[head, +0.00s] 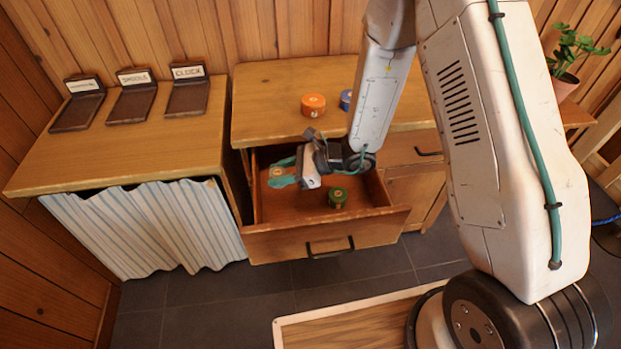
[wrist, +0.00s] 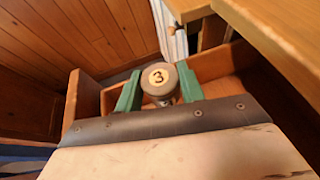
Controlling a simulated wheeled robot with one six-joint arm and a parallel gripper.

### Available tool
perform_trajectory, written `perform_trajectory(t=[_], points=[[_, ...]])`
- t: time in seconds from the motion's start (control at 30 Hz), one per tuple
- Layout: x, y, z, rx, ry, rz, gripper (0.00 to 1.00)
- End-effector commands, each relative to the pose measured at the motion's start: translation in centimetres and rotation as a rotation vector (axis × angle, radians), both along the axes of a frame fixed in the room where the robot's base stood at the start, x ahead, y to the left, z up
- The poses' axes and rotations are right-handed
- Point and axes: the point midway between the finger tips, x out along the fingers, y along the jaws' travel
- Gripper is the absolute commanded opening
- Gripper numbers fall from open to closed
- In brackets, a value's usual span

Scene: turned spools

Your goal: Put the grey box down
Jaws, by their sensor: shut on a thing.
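The grey box (wrist: 160,78) is a small round box with a cream disc marked 3 on top. In the wrist view it sits between the two green fingers of my gripper (wrist: 158,92), which is shut on it. In the head view my gripper (head: 283,172) reaches into the left part of the open drawer's outline, with the pale top of the box between its fingers. The drawer (head: 325,240) is pulled out from the wooden cabinet. I cannot tell whether the box touches the drawer floor. A green round box (head: 337,198) stands in the drawer to the right.
An orange round box (head: 313,105) and a partly hidden blue one (head: 346,99) stand on the cabinet top (head: 265,95). Three dark labelled stands (head: 134,100) are on the left, curtained counter (head: 175,125). A potted plant (head: 565,85) is at the right. The drawer's front middle is bare.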

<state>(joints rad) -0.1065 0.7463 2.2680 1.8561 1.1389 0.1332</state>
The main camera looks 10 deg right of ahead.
Motion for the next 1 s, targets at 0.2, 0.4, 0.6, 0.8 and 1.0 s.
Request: perform_trajectory(t=[0.2,0.4,0.6,0.8,1.0], points=[[-0.1,-0.1,-2.5,0.000,0.003,-0.002,0.17],[-0.1,0.0,-3.3,-0.001,-0.001,-0.001,0.17],[-0.1,0.1,-3.0,-0.002,-0.002,0.001,0.17],[-0.1,0.2,-0.4,0.000,-0.006,0.001,0.17],[-0.1,0.2,1.9,-0.001,-0.004,0.002,0.17]])
